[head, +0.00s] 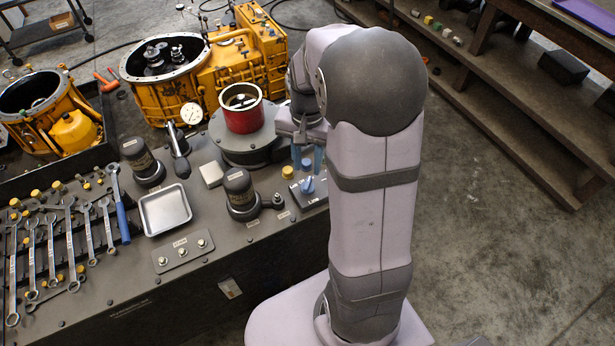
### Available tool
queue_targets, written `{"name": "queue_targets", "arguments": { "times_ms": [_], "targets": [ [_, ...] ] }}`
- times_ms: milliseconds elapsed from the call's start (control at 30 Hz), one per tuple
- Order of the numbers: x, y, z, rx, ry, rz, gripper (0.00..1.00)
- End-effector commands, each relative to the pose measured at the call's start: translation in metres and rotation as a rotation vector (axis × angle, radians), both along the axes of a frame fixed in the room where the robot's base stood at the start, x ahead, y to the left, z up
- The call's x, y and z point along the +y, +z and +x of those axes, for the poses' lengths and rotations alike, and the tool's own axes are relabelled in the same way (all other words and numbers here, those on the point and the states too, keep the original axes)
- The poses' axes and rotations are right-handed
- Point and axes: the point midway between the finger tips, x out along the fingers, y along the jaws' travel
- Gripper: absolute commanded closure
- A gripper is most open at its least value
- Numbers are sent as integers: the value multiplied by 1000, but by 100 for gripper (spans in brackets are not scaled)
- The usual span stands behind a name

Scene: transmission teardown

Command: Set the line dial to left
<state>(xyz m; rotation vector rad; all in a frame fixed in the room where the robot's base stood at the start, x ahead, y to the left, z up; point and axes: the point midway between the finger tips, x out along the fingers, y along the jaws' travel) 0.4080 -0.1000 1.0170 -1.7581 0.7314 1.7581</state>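The line dial (307,185) is a small blue knob on a dark plate with a light label, at the right end of the bench top. Its pointing direction is too small to tell. My gripper (307,158) hangs just above and behind the dial in the picture, with its blue-tipped fingers pointing down. The fingers look apart, with no object clearly held between them. The gripper does not appear to touch the dial. My arm hides part of the area to the right.
A yellow button (287,172) sits left of the dial. A dark cylinder (240,190) and a red-ringed fixture (242,108) stand nearby. A metal tray (165,210), several wrenches (88,232) and a yellow gearbox housing (240,65) lie farther left and back.

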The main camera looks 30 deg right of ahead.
Motion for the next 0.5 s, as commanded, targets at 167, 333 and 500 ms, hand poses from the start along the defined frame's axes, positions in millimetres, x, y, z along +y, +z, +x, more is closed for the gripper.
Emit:
{"name": "queue_targets", "arguments": {
  "times_ms": [167, 333, 500],
  "targets": [
    [0, -17, -1, 4, 2, 1, 71],
    [0, -40, -1, 6, 2, 1, 71],
    [0, -58, -1, 4, 3, 1, 71]
  ]
}}
